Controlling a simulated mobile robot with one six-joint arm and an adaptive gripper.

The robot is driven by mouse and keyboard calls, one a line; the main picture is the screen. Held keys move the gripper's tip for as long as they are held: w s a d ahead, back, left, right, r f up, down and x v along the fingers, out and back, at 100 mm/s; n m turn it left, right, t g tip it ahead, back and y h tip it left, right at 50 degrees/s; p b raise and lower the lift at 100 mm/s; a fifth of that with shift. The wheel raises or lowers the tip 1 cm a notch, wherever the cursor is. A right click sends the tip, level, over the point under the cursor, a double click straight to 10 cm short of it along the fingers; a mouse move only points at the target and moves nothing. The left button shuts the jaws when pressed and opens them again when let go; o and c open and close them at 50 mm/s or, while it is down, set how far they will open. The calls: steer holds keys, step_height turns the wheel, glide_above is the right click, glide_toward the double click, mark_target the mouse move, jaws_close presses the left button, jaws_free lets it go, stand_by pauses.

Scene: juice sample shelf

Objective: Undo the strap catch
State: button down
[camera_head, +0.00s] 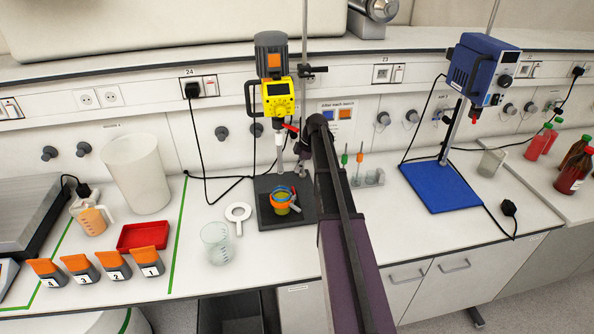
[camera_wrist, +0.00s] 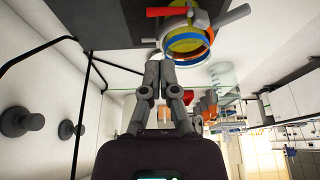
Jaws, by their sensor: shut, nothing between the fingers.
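A small vessel with yellow-green contents (camera_head: 281,209) stands on the dark base plate (camera_head: 266,222) of the yellow stirrer. An orange band and a blue ring go around it. The vessel also shows at the top of the wrist view (camera_wrist: 184,44), where the scene appears upside down. There a red lever (camera_wrist: 167,11) and a grey bar (camera_wrist: 232,17) lie against the band; which part is the catch, I cannot tell. My gripper (camera_wrist: 160,70) is shut and empty, its fingertips near the vessel in the picture. In the head view my arm hides most of it.
The yellow stirrer (camera_head: 278,97) and its rod stand above the vessel. A white ring-shaped tool (camera_head: 238,212) and a clear beaker (camera_head: 216,243) are to the left. A small rack (camera_head: 367,178) and a blue stand base (camera_head: 440,187) are to the right. A black cable hangs behind.

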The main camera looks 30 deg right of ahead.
mark_target(294, 192)
steer(key=shift+b+x, duration=3.95)
steer(key=shift+x, duration=0.5)
steer(key=shift+a, duration=0.1)
